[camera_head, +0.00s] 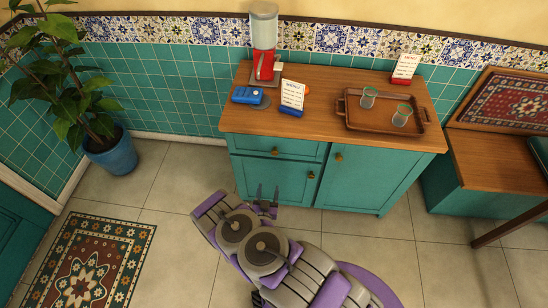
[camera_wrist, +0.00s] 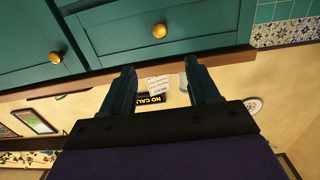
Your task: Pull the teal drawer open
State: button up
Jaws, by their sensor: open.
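The teal drawer (camera_head: 252,146) is at the upper left of the wood-topped cabinet, with a round brass knob (camera_head: 275,151) on its front. It looks shut, flush with the cabinet front. In the wrist view, which looks upside down, the drawer front (camera_wrist: 120,32) and its knob (camera_wrist: 160,30) are at the top. My gripper (camera_head: 268,190) is open and empty, in front of the cabinet's left part. In the wrist view its fingertips (camera_wrist: 160,68) point toward the drawer, with the knob beyond them and not between them.
Below the drawer is a teal door (camera_head: 270,180); a larger door (camera_head: 365,180) is to its right. The counter holds a wooden tray (camera_head: 357,122) with glasses, a red dispenser (camera_head: 264,45) and menu cards. A potted plant (camera_head: 112,155) and rug (camera_head: 90,260) are left.

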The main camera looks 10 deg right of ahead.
aim_at(274, 154)
jog(key=b+x, duration=0.3)
jog(key=x, duration=1.4)
jog(key=shift+r, duration=0.1)
jog(key=shift+c, duration=0.2)
grip_shut()
